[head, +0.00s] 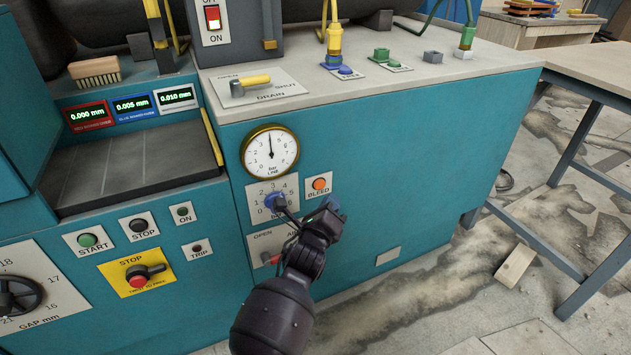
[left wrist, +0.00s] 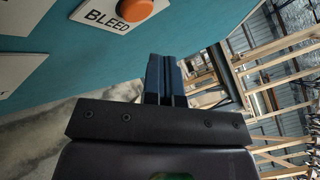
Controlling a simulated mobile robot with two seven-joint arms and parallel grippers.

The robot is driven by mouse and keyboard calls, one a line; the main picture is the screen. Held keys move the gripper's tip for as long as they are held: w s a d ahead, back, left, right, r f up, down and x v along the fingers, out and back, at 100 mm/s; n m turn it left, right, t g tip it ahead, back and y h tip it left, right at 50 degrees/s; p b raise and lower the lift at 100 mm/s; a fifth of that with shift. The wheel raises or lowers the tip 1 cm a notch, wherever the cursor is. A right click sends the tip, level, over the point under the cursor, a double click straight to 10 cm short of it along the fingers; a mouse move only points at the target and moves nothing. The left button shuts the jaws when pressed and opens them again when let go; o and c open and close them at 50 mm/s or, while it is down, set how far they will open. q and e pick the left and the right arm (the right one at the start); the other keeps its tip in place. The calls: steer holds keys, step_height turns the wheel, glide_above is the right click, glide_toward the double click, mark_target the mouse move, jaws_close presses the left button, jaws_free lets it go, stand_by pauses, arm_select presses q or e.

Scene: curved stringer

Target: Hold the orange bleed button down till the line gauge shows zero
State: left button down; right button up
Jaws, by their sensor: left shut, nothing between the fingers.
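The orange bleed button (head: 319,184) sits on a small white plate marked BLEED on the teal machine front. It also shows at the top of the left wrist view (left wrist: 139,8), partly cut off. The line gauge (head: 270,152) is a round white dial with a brass rim, above and left of the button. Its needle points straight up, not clearly legible as a number. My left gripper (head: 332,205) is shut and empty, just below and slightly right of the button. In the left wrist view its blue fingers (left wrist: 165,78) are together, apart from the button.
The yellow drain lever (head: 250,86) is on the ledge above. A table (head: 590,70) stands to the right; the teal panel right of the button is clear.

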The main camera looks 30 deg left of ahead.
arm_select(q)
steer(key=shift+w+a, duration=0.65)
steer(key=shift+a, duration=0.1)
steer(key=shift+a, duration=0.1)
stand_by(1.5)
steer(key=shift+w+a, duration=0.25)
steer(key=shift+w+a, duration=0.25)
steer(key=shift+a, duration=0.1)
stand_by(2.0)
steer(key=shift+d, duration=0.1)
stand_by(0.4)
steer(key=shift+s+d, duration=0.5)
steer(key=shift+d, duration=0.1)
